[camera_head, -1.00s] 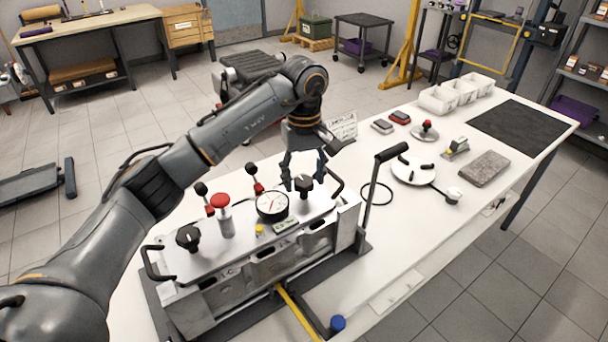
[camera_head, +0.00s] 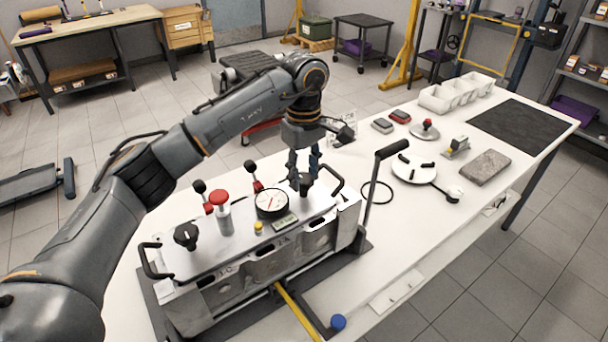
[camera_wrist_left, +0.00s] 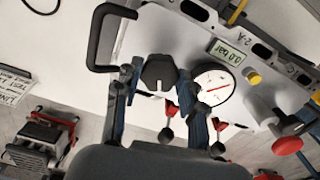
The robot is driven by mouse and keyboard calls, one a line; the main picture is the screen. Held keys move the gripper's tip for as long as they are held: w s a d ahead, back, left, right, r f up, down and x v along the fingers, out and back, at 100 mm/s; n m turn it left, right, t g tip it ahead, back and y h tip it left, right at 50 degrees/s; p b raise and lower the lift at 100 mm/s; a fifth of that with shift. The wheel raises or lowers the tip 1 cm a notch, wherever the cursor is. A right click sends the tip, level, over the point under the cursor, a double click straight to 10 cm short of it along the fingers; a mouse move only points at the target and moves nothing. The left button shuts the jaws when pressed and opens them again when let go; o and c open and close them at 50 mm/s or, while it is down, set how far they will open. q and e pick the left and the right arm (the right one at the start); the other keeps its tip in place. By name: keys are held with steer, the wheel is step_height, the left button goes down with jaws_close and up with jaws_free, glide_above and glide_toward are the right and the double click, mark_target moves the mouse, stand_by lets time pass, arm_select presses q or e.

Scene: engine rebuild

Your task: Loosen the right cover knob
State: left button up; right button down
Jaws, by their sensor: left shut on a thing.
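The right cover knob (camera_head: 305,184) is black and stands at the right end of the engine's metal cover plate. My left gripper (camera_head: 304,172) points down over it with its fingers closed on the knob. In the left wrist view the knob (camera_wrist_left: 158,73), with a white pointer mark, sits between the two fingertips (camera_wrist_left: 158,84). The left cover knob (camera_head: 187,236) is a similar black knob at the plate's other end. The cover plate (camera_head: 262,243) lies on the engine block (camera_head: 255,282). My right gripper is not in view.
Close by on the cover are a dial gauge (camera_head: 272,203), a red-capped cylinder (camera_head: 222,212) and a black bar handle (camera_head: 335,178). A tall black lever (camera_head: 378,180) rises at the right. Small tools and white bins (camera_head: 437,99) stand farther right on the bench.

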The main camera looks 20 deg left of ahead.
arm_select(q)
steer(key=n, duration=0.3)
steer(key=shift+n+b, duration=0.35)
steer(key=shift+n, duration=0.05)
steer(key=n, duration=0.3)
steer(key=shift+n+b, duration=0.3)
steer(key=shift+b, duration=0.05)
steer(key=n, duration=0.4)
steer(key=shift+w+n+b, duration=0.1)
steer(key=shift+n+b, duration=0.2)
steer(key=n, duration=0.3)
steer(key=shift+f+n, duration=0.1)
steer(key=shift+n, duration=0.2)
steer(key=n+b, duration=0.1)
steer(key=n, duration=0.2)
steer(key=shift+n, duration=0.3)
steer(key=n, duration=0.4)
steer(key=shift+n, duration=0.3)
steer(key=n, duration=0.3)
steer(key=shift+n+b, duration=0.3)
steer(key=shift+b, duration=0.1)
steer(key=shift+n, duration=2.1)
steer(key=shift+a, duration=0.1)
